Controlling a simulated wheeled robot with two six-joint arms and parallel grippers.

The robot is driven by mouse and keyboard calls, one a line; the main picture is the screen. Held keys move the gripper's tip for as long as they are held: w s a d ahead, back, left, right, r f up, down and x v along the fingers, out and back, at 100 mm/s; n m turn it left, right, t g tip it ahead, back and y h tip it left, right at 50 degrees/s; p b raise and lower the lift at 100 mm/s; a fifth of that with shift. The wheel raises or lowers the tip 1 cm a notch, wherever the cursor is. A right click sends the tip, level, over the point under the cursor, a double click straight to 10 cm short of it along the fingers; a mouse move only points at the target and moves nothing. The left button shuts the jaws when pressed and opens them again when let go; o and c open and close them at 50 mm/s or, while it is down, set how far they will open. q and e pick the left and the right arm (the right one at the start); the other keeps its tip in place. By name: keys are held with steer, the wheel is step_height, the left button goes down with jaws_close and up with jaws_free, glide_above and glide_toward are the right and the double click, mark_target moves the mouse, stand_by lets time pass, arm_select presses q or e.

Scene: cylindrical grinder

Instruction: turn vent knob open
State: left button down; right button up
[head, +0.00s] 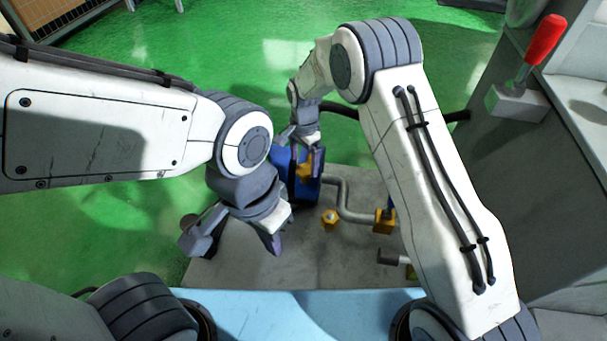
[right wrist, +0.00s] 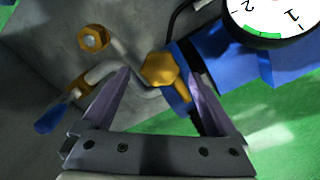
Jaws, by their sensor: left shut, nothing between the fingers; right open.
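A yellow lobed knob (right wrist: 160,71), which I take to be the vent knob, sits on a blue body (right wrist: 212,62). In the head view the knob (head: 306,170) shows partly behind my right gripper (head: 304,157). In the right wrist view my right gripper (right wrist: 157,76) is open, with one finger on each side of the knob. I cannot tell whether either finger touches it. My left gripper (head: 272,243) is shut and empty, low over the grey plate, left of and nearer than the right one.
A gauge (right wrist: 270,16) stands beside the blue body. A bent grey pipe (head: 346,206), a yellow hex fitting (head: 330,218) and a yellow valve (head: 384,221) with a blue handle (right wrist: 48,117) are close by on the grey plate (head: 315,265). A red-handled lever (head: 545,39) is at right.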

mark_target(304, 169)
arm_select(q)
steer(key=shift+f+b, duration=0.7)
steer(key=shift+f, duration=0.35)
arm_select(e)
steer(key=shift+f, duration=1.95)
